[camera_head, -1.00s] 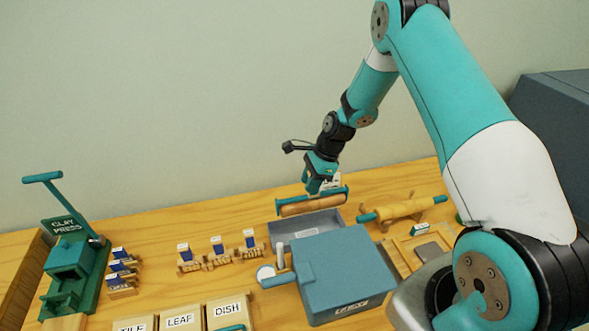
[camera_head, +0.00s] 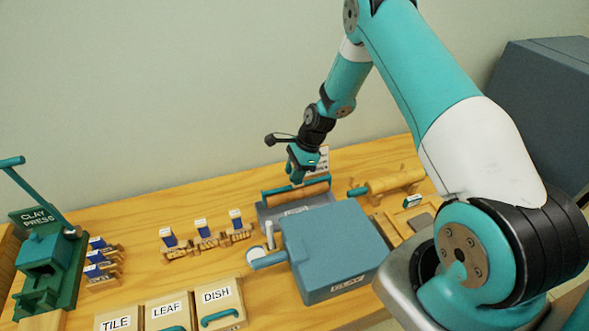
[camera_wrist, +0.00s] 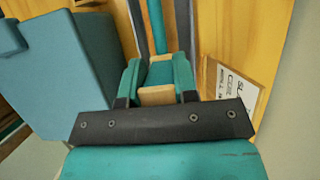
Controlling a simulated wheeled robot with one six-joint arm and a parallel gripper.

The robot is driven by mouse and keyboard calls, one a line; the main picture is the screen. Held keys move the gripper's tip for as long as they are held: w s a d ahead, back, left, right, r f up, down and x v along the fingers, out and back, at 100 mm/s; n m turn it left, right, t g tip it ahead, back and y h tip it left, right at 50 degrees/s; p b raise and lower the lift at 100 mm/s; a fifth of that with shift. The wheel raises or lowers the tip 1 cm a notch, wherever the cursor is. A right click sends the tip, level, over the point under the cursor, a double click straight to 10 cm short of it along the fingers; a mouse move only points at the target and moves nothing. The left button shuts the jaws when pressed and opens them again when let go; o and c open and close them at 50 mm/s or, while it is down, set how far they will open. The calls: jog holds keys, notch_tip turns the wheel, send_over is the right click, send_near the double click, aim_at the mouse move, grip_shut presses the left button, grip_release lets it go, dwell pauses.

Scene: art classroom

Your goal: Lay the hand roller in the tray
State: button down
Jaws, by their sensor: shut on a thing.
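The hand roller, a wooden cylinder (camera_head: 302,191) with a teal frame, is held level at the grey tray (camera_head: 270,214). It hides most of the tray's opening; I cannot tell whether it touches the tray floor. My gripper (camera_head: 298,180) points down from above and is shut on the roller. In the wrist view, my gripper's teal fingers (camera_wrist: 157,80) close on the roller's handle, and the roller's teal bar (camera_wrist: 156,25) runs away between the grey tray walls (camera_wrist: 185,25).
A blue-grey box (camera_head: 335,245) stands directly in front of the tray. A rolling pin (camera_head: 395,182) rests on a stand at the right. Small wooden racks with blue-and-white packets (camera_head: 203,232) stand left. A green clay press (camera_head: 48,255) is far left. A white card (camera_wrist: 230,85) stands behind the tray.

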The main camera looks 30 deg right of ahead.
aim_at(294, 185)
jog(key=shift+f+b, duration=1.9)
jog(key=shift+f, duration=1.15)
jog(key=shift+c, duration=2.1)
grip_release()
notch_tip(294, 185, up, 10)
jog(key=p, duration=0.7)
jog(key=shift+r, duration=0.1)
